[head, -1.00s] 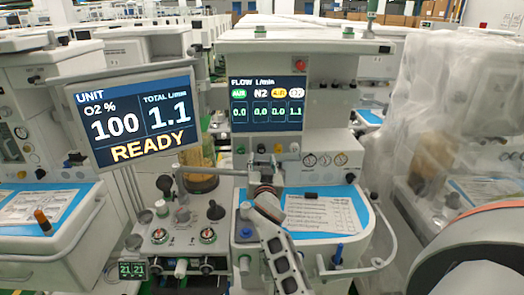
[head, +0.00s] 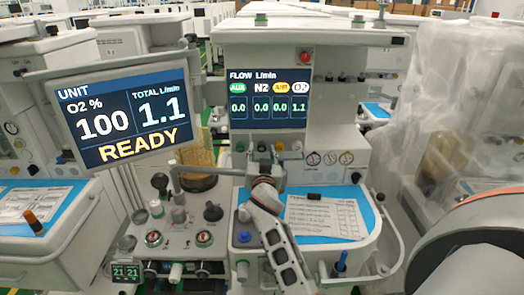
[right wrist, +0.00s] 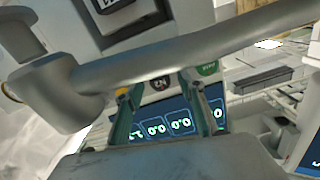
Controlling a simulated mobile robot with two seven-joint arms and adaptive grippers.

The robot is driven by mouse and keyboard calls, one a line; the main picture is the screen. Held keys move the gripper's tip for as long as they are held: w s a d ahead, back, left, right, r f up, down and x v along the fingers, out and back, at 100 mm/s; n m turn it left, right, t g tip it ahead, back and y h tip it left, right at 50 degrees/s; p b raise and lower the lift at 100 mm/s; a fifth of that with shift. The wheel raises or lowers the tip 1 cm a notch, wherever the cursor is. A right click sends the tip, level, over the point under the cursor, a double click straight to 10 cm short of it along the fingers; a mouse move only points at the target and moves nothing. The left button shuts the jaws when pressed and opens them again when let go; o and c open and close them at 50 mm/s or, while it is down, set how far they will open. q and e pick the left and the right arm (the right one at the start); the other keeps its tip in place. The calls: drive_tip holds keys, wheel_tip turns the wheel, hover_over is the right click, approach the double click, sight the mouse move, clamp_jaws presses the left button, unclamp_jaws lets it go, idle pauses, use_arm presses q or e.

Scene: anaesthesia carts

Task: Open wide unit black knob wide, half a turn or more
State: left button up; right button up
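The wide unit (head: 340,135) stands ahead, its flow screen (head: 267,98) reading AUX 0.0, N2 0.0, AIR 0.0, O2 1.1. A row of small knobs sits under that screen; the dark one under the N2 column (head: 262,147) is just above my right gripper (head: 262,162). In the right wrist view, the fingers of my right gripper (right wrist: 160,95) stand apart on either side of the N2 label, with no object visible between them. A grey bar hides part of the view, so contact with a knob cannot be told. My left gripper is out of view.
A grey bent rail (head: 205,173) crosses in front of the knobs, close to my right gripper. The unit monitor (head: 124,117) reads O2 100, total 1.1, READY. A blue worktop with a paper (head: 325,217) lies at right. Another black knob (head: 213,212) is lower left.

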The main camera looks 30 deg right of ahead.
clamp_jaws()
